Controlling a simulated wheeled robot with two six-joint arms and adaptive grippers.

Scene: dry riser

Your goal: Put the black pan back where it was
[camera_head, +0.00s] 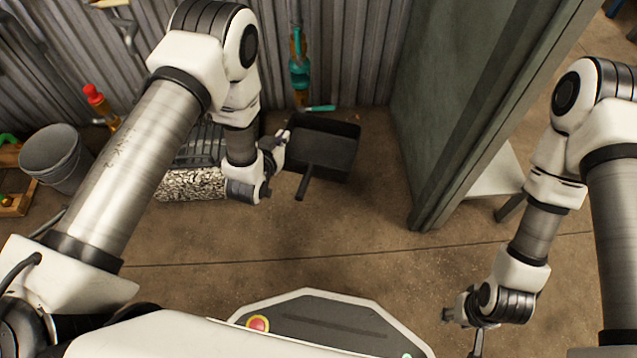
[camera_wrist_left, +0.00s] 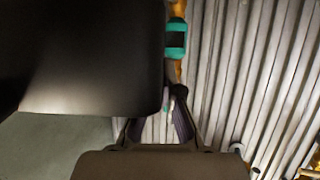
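The black pan (camera_head: 335,140) is square, at the wall's foot in the head view, its handle (camera_head: 306,182) pointing toward me. In the left wrist view the pan (camera_wrist_left: 85,55) fills the upper left. My left gripper (camera_head: 283,142) is at the pan's left side. In the wrist view this gripper (camera_wrist_left: 160,105) shows a gap between its fingers, and the pan's corner covers most of one finger. I cannot tell whether it touches the pan. My right gripper (camera_head: 460,330) is open and empty over bare floor, far from the pan.
A dark rack over a speckled block (camera_head: 190,184) stands left of the pan. A grey bucket (camera_head: 58,158) is further left. A green panel (camera_head: 450,100) stands to the right. A teal-handled tool (camera_head: 298,60) is at the corrugated wall. The floor in front is clear.

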